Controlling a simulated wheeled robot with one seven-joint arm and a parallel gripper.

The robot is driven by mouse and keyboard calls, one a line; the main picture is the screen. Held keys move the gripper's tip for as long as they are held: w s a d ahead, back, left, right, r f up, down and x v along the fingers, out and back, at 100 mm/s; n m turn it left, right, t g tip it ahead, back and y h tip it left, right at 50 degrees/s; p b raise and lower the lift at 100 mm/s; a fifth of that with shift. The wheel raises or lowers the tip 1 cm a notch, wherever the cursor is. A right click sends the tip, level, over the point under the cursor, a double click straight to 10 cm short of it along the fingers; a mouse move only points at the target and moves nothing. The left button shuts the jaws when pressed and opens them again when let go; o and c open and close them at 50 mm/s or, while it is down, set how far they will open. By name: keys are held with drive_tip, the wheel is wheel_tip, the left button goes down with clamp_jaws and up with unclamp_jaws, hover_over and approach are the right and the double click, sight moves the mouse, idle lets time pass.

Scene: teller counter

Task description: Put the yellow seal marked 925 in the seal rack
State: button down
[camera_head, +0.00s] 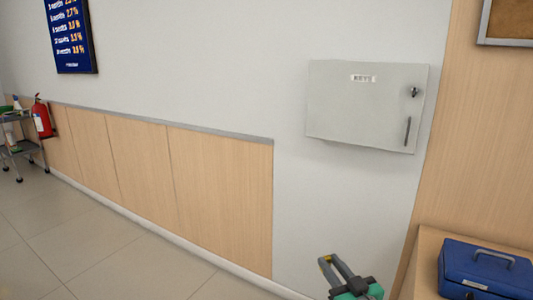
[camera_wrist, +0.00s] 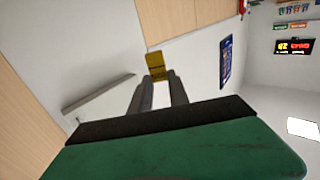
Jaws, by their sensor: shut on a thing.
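My gripper (camera_head: 331,262) is low in the head view, right of centre, raised in front of the wall. Its fingers are shut on a small yellow seal (camera_wrist: 154,60), which sticks out past the fingertips (camera_wrist: 157,78) in the wrist view. In the head view only a small bit of yellow shows at the fingertips. The marking on the seal is too small to read. I cannot make out the seal rack in either view.
A grey wall cabinet (camera_head: 367,105) hangs on the wall above my gripper. A blue cash box (camera_head: 487,268) stands on a wooden counter (camera_head: 430,262) at the lower right. A fire extinguisher (camera_head: 42,117) and a trolley (camera_head: 22,150) are far left. The tiled floor (camera_head: 80,240) is clear.

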drive_tip(key=r+p, duration=0.1)
drive_tip(key=p, duration=0.1)
drive_tip(key=r+p, duration=0.1)
drive_tip(key=p, duration=0.2)
drive_tip(key=r+p, duration=0.2)
drive_tip(key=p, duration=0.1)
drive_tip(key=shift+w+a, duration=0.15)
drive_tip(key=shift+w, duration=0.2)
drive_tip(key=shift+f, duration=0.15)
